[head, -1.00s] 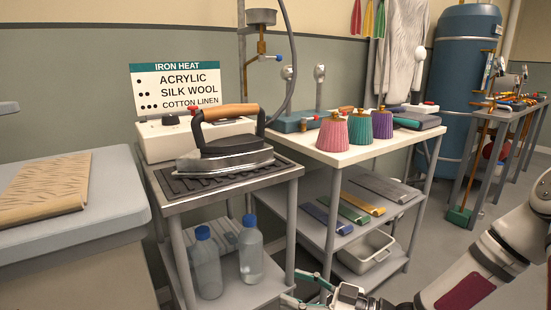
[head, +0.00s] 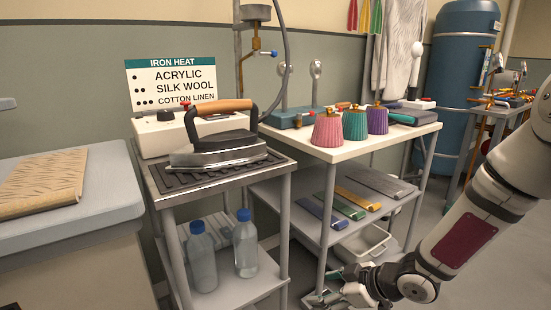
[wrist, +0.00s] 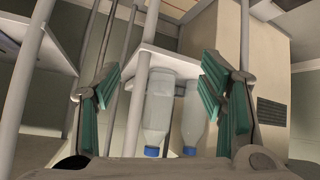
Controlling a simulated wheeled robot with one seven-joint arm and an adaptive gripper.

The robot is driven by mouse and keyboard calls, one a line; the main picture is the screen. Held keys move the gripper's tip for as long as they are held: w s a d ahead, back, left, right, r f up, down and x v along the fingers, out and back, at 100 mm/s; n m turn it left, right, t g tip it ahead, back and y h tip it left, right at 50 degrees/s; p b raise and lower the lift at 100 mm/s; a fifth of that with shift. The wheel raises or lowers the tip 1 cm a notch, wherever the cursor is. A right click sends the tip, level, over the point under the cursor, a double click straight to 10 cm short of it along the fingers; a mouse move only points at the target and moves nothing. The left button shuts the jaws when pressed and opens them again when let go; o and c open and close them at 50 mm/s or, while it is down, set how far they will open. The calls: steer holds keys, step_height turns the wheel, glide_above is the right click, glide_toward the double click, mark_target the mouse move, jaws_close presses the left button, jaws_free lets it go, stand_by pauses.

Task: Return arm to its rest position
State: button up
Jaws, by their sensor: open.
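My gripper (head: 328,287) is low in the head view, in front of the legs of the white-topped table. My arm reaches to it from the right edge. In the wrist view my gripper (wrist: 163,88) has its green-padded fingers wide apart with nothing between them touching either pad. Two clear bottles with blue caps stand on the lower shelf of the iron stand: a left bottle (head: 202,262) and a right bottle (head: 246,252). They show beyond the fingers in the wrist view, apart from them.
An iron (head: 218,147) rests on the stand's ribbed top. The white table (head: 350,152) carries pleated pink, green and purple items, with colored strips on its shelf (head: 372,212). A padded board (head: 80,225) is at left. A blue tank (head: 455,95) stands behind. Floor at lower right looks clear.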

steer(key=s+d+r+m+g+h, duration=0.1)
steer(key=s+d+r+m+h, duration=0.3)
steer(key=d+r, duration=0.3)
steer(key=s+d+r+m+g+h, duration=0.1)
steer(key=s+d+r+m+h, duration=0.1)
steer(key=s+d+r+h, duration=0.4)
steer(key=s+a+r+m+g+y, duration=0.1)
steer(key=s+a+r+m, duration=0.15)
steer(key=s, duration=0.55)
steer(key=s+a+r+m+g+y, duration=0.15)
steer(key=s+r, duration=0.25)
steer(key=s, duration=0.5)
steer(key=s+a+r+m+g, duration=0.2)
steer(key=s+a+r+m, duration=0.1)
steer(key=s, duration=0.5)
step_height(320, 180, up, 32)
steer(key=t+p, duration=0.4)
steer(key=p, duration=2.7)
steer(key=shift+s+d+r+n, duration=0.15)
steer(key=shift+s+d+n, duration=0.05)
steer(key=shift+d+n, duration=0.2)
